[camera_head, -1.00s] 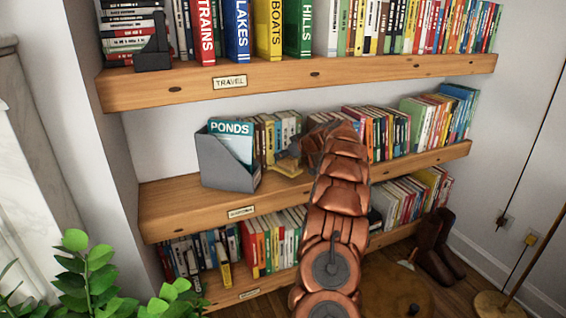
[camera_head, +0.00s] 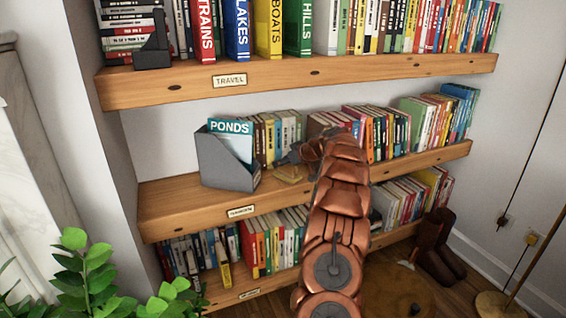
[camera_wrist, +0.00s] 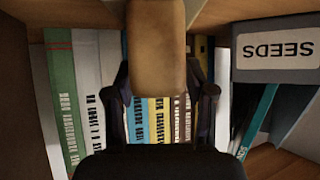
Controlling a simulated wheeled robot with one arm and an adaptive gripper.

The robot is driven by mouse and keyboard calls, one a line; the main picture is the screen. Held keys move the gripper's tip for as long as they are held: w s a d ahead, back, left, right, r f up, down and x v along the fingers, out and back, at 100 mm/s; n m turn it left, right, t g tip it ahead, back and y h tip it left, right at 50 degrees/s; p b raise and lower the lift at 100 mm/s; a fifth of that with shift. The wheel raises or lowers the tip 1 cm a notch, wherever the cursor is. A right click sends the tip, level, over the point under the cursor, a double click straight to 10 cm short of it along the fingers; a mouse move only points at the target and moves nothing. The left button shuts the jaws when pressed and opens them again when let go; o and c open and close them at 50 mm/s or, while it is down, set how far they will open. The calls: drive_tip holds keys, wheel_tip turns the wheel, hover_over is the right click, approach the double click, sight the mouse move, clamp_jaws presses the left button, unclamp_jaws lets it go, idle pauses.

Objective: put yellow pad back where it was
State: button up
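The yellow pad (camera_head: 289,174) looks tan and lies on the middle shelf (camera_head: 170,205), just right of the grey file box, in front of the books. In the wrist view, which is upside down, the pad (camera_wrist: 157,48) is a plain tan block reaching down from the top edge. My gripper (camera_head: 288,160) is just above and behind the pad in the head view. In the wrist view its dark fingers (camera_wrist: 166,97) stand apart on either side of the pad, with a gap at the right. My gripper looks open. The pad's underside is hidden.
The grey file box (camera_head: 222,165), with a PONDS book (camera_head: 232,136) in it, stands close on the left. It carries a SEEDS label in the wrist view (camera_wrist: 279,50). Books stand behind my gripper. The travel shelf (camera_head: 290,77) hangs above. The shelf's left end is bare.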

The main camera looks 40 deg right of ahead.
drive_tip(key=shift+r, duration=0.1)
drive_tip(key=shift+s+r+p, duration=0.1)
drive_tip(key=shift+p, duration=0.2)
drive_tip(key=v, duration=1.1)
drive_tip(key=shift+s+r, duration=0.2)
drive_tip(key=shift+s, duration=0.15)
drive_tip(key=shift+a, duration=0.1)
